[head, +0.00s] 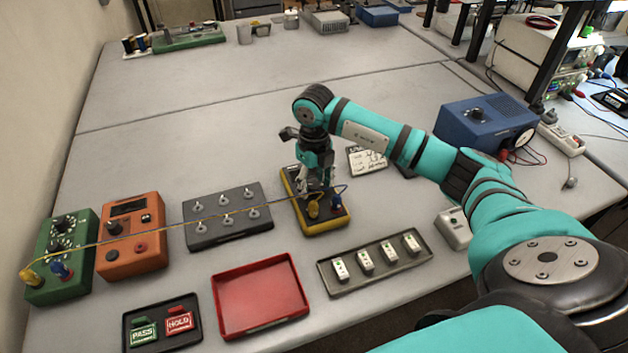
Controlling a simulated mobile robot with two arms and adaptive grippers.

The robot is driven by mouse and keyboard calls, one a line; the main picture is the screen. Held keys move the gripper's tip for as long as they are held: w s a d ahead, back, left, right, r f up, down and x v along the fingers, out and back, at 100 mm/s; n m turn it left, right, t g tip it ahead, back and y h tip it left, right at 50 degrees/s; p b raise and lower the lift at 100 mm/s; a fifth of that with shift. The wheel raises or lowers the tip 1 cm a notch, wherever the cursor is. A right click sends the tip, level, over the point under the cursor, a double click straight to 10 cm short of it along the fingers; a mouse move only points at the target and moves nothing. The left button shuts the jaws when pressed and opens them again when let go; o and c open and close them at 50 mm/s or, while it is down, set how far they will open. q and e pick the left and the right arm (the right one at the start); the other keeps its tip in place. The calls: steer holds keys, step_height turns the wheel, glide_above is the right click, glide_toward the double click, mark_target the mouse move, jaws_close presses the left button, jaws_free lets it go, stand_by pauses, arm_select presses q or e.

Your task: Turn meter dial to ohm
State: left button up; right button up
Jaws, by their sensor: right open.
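The handheld meter with a yellow case (326,228) lies on the table in the middle of the head view. I cannot tell whether the fingers touch the dial. My left gripper is not in view.
A yellow lead (180,233) runs from the green box (62,255) to the meter. An orange instrument (132,235), a grey terminal block (228,215), an empty red tray (260,298) and a tray of small white parts (375,262) surround it. The far table is mostly clear.

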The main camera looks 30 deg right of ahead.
jaws_close()
steer(key=shift+m, duration=0.4)
steer(key=m, duration=0.2)
steer(key=shift+m+b, duration=0.4)
steer(key=m, duration=0.4)
steer(key=shift+m, duration=0.3)
steer(key=m, duration=0.3)
steer(key=shift+r+m, duration=0.1)
steer(key=shift+m, duration=2.2)
